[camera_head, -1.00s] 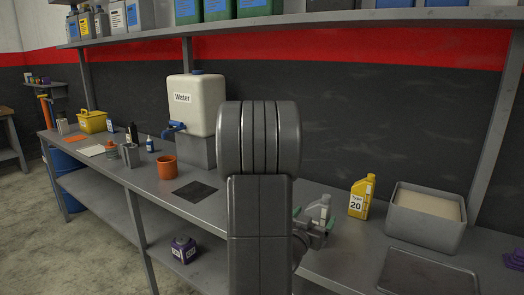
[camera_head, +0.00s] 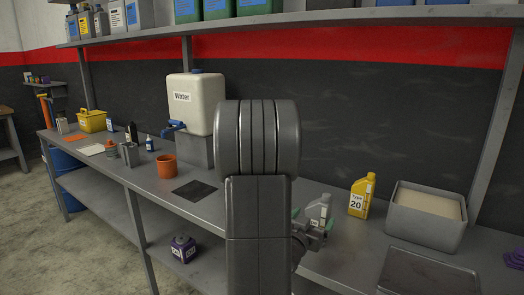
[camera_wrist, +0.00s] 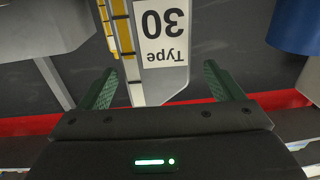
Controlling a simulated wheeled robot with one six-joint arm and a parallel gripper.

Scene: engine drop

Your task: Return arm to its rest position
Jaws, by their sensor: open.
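My gripper (camera_head: 313,219) is low over the bench behind my arm, its green fingertips apart. It also shows in the wrist view (camera_wrist: 160,88), open, with one finger on each side of the picture. A grey bottle (camera_head: 319,207) stands on the bench right at the gripper. In the wrist view a light grey bottle (camera_wrist: 160,72) with a yellow strip and a "Type 30" label appears upside down, in line with the gap between the fingers, with clear space on both sides. My arm hides part of the bench and wrist.
A yellow "Type 20" bottle (camera_head: 361,197) and a grey bin (camera_head: 425,228) stand to the right. A water tank (camera_head: 197,103), an orange cup (camera_head: 166,167) and a dark mat (camera_head: 194,190) are left. A shelf (camera_head: 330,18) with containers runs above.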

